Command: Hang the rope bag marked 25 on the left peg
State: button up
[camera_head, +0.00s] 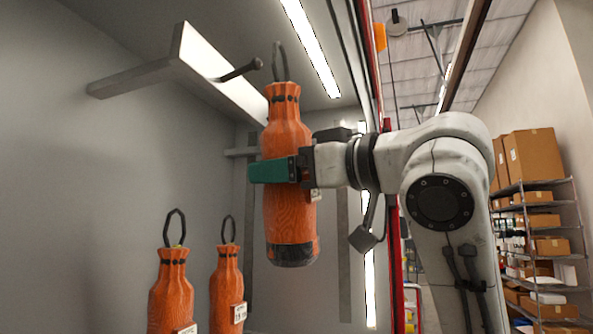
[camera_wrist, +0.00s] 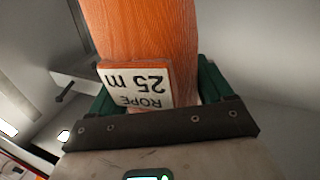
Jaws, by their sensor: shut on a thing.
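My gripper (camera_head: 282,170) is shut on an orange rope bag (camera_head: 287,217) and holds it upright in the air. In the wrist view the held bag (camera_wrist: 143,30) carries a white label (camera_wrist: 135,85) reading "ROPE 25 m", upside down. The bag has a dark loop (camera_head: 279,61) on top. The left peg (camera_head: 238,71) is a dark rod with a knob end, sticking out from a pale rail (camera_head: 205,62). In the head view the loop is just right of the peg's knob, apart from it. The peg is bare. The wrist view shows a dark peg (camera_wrist: 66,91) to the left.
Two more orange rope bags with dark loops, one at the lower left (camera_head: 171,290) and one beside it (camera_head: 227,286), stand below the held bag. Grey walls enclose the left and back. A shelf with boxes (camera_head: 540,240) is far right.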

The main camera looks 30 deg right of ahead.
jog(key=w+a+f+b, duration=0.1)
jog(key=w+a+f, duration=0.1)
jog(key=w+a, duration=0.2)
jog(key=shift+x, duration=0.95)
dwell(0.5)
jog(key=shift+d+f, duration=0.15)
jog(key=shift+f, duration=0.1)
dwell(0.4)
jog(key=o, duration=1.8)
jog(key=shift+w, duration=0.1)
jog(key=shift+f, duration=0.1)
